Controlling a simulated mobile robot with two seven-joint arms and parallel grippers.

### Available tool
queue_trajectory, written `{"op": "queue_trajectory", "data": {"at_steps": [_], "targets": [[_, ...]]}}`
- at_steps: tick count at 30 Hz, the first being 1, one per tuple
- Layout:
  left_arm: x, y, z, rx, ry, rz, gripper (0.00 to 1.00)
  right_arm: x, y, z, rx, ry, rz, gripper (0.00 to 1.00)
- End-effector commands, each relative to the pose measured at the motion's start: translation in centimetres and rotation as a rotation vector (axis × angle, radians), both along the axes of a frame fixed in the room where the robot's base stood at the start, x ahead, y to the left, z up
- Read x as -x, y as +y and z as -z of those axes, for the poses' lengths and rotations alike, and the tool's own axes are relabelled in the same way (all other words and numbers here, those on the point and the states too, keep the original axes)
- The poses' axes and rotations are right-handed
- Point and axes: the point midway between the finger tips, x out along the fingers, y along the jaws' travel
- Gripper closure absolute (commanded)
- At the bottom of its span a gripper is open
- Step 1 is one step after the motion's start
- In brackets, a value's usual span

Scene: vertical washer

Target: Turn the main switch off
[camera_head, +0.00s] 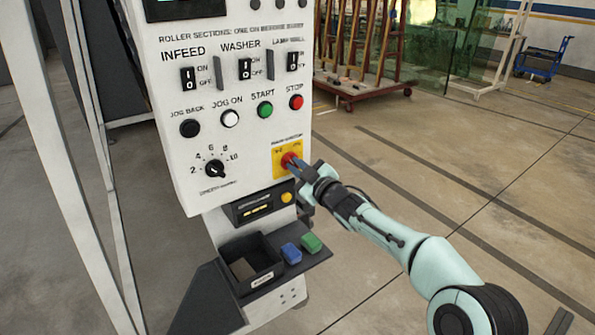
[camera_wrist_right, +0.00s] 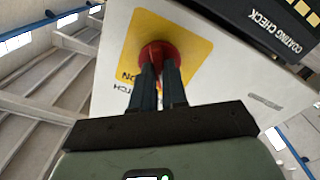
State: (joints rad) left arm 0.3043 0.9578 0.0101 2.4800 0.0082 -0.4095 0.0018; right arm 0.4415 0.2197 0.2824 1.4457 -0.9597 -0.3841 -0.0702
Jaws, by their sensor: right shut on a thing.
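The main switch is a red knob (camera_head: 289,160) on a yellow plate (camera_head: 279,172) at the lower right of the white control panel (camera_head: 250,130). In the right wrist view the red knob (camera_wrist_right: 160,54) sits on its yellow plate (camera_wrist_right: 192,45), with part of the lettering, "ON", visible. My right gripper (camera_head: 296,164) reaches in from the right and is shut on the red knob. Its two dark fingers (camera_wrist_right: 161,75) hold the knob's handle between them. The fingers hide part of the knob, and I cannot tell its exact setting. My left gripper is not in view.
The panel carries rocker switches (camera_head: 245,69), a green start button (camera_head: 265,110), a red stop button (camera_head: 296,102) and a speed dial (camera_head: 215,169). Below are a dark shelf tray (camera_head: 276,268) and blue (camera_head: 291,252) and green (camera_head: 311,243) blocks.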

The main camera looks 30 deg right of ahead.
Motion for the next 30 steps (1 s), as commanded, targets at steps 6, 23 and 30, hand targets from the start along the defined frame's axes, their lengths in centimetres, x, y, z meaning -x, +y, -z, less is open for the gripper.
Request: {"op": "queue_trajectory", "data": {"at_steps": [6, 23, 30], "targets": [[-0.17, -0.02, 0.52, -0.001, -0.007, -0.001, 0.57, 0.00, 0.04, 0.14, 0.116, -0.008, 0.000, 1.00], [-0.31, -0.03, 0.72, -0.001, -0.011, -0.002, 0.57, 0.02, -0.01, 0.09, 0.194, -0.013, 0.000, 1.00], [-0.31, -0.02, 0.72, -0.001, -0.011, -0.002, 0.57, 0.02, -0.01, 0.09, 0.193, -0.013, 0.000, 0.65]]}}
